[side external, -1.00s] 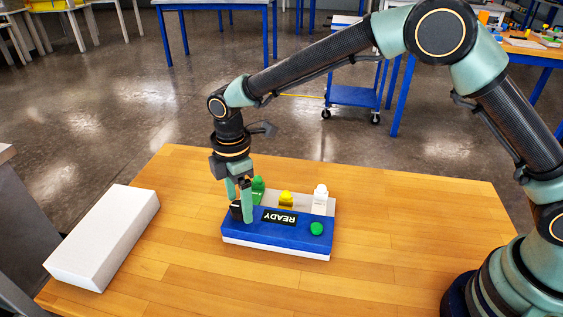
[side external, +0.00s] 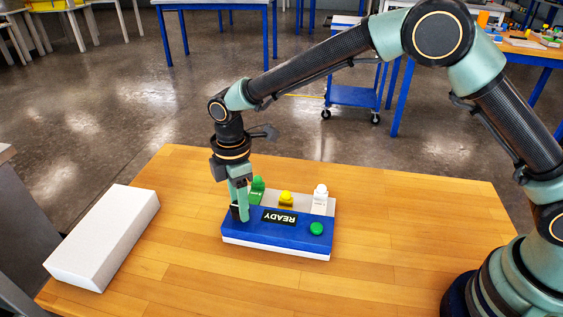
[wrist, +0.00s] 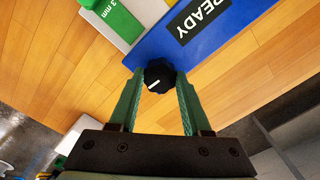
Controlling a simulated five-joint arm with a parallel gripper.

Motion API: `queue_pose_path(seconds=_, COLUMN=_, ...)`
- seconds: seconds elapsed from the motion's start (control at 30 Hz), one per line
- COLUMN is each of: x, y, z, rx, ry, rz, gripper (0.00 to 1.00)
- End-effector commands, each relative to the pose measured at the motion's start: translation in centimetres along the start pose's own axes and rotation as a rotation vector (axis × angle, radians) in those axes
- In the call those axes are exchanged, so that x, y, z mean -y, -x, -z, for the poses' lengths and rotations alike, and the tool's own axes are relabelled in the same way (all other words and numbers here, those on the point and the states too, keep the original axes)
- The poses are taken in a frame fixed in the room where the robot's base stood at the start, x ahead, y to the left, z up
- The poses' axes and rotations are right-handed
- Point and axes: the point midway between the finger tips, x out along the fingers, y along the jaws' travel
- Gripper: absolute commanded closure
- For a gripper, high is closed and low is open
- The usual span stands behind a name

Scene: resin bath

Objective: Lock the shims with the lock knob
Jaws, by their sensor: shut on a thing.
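The black lock knob (wrist: 159,76) stands at one end of the blue panel (side external: 260,232); a short white mark shows on its top in the wrist view. My gripper (wrist: 160,82) points down with one finger on each side of the knob and is shut on it. In the side view my gripper (side external: 240,206) partly covers the knob (side external: 234,212). Three shims sit in a row behind the panel: green (side external: 258,184), yellow (side external: 286,198) and white (side external: 321,192). The green shim (wrist: 105,12) reads "3 mm" in the wrist view.
The panel has a display reading "READY" (side external: 279,216) and a round green button (side external: 316,228) at its right end. A long white block (side external: 103,238) lies at the left of the wooden table (side external: 400,220). The table is clear right of the unit.

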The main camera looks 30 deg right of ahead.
Motion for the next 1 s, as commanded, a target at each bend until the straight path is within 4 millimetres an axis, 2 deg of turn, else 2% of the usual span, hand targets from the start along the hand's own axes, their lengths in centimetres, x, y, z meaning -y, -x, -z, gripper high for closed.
queue_pose_path(seconds=0.27, x=0.01, y=0.09, z=0.03, rx=0.001, ry=-0.201, rz=0.001, gripper=1.0)
queue_pose_path(seconds=1.0, x=-0.02, y=0.16, z=0.06, rx=-0.001, ry=-0.903, rz=0.0, gripper=1.0)
